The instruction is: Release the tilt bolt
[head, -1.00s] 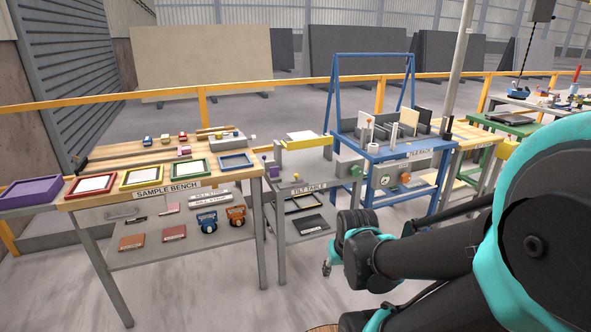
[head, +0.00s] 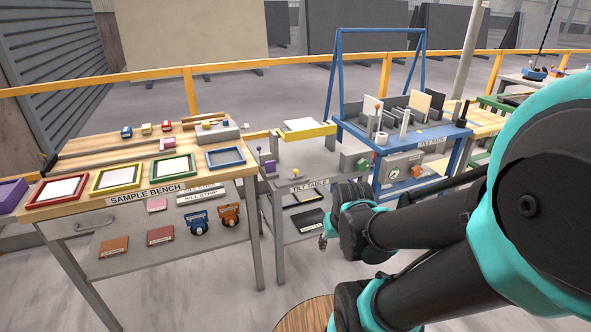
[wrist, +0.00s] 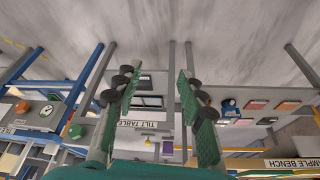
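The tilt table (head: 309,146), a grey stand with a "TILT TABLE" label (head: 309,186), stands between the sample bench and the blue rack. It carries a yellow-edged plate on top, a purple knob (head: 270,167), a yellow knob (head: 295,174) and a green knob (head: 362,164). I cannot tell which of these is the tilt bolt. My gripper is mostly hidden behind my arm in the head view. In the wrist view my gripper (wrist: 157,88) is open and empty, its green-padded fingers apart. The table label (wrist: 145,124) shows beyond them. The gripper touches nothing visible.
The sample bench (head: 100,206) with coloured frames stands left. The blue rack (head: 426,152) with upright slabs stands right of the tilt table. A yellow rail (head: 191,90) runs behind. A round wooden top (head: 305,315) shows at the bottom.

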